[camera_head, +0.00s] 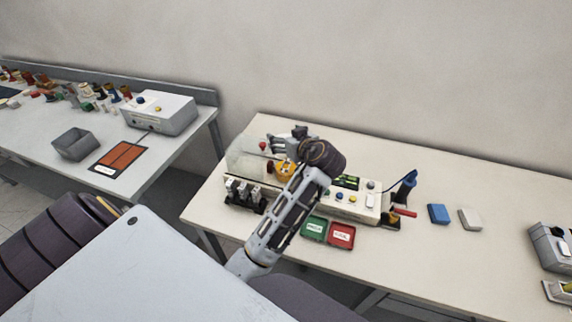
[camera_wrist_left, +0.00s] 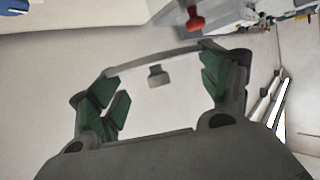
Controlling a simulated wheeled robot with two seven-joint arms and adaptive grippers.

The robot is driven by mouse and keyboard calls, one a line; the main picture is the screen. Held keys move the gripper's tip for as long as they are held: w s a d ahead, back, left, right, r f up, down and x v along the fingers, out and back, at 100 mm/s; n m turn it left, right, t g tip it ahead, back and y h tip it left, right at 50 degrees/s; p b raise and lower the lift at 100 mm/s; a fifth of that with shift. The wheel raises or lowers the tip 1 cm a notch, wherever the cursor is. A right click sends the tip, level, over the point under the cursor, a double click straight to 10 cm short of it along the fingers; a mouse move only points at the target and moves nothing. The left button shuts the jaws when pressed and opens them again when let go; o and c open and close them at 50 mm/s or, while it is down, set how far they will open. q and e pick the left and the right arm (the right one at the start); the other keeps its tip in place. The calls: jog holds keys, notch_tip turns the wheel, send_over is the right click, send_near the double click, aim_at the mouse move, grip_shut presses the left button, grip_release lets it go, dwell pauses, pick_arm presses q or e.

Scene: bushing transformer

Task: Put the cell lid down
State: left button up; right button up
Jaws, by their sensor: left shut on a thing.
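The cell lid looks like a clear cover (camera_head: 243,157) over the left end of the test unit on the right-hand table. My left gripper (camera_head: 286,146) is at its right side, above that end of the unit. In the left wrist view the left gripper (camera_wrist_left: 160,97) has its green-padded fingers apart, with a pale area and a small grey block between them. It is shut on the lid, though its clear edges are hard to make out. My arm and gripper hide part of the unit and the contact. My right gripper is out of view.
A green tray (camera_head: 314,229) and a red tray (camera_head: 341,235) lie at the table's front. A blue block (camera_head: 438,213) and a white block (camera_head: 470,219) lie to the right. The table between the blocks and the grey device (camera_head: 549,245) is clear.

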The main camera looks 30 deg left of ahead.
pick_arm(q)
jog(key=shift+w+a+f, duration=0.1)
jog(key=shift+w+a, duration=0.05)
jog(key=shift+a, duration=0.05)
jog(key=shift+f, duration=0.1)
jog(key=shift+d+f, duration=0.1)
jog(key=shift+f, duration=0.15)
notch_tip(320, 180, down, 4)
jog(key=shift+f+p, duration=0.1)
jog(key=shift+p, duration=0.45)
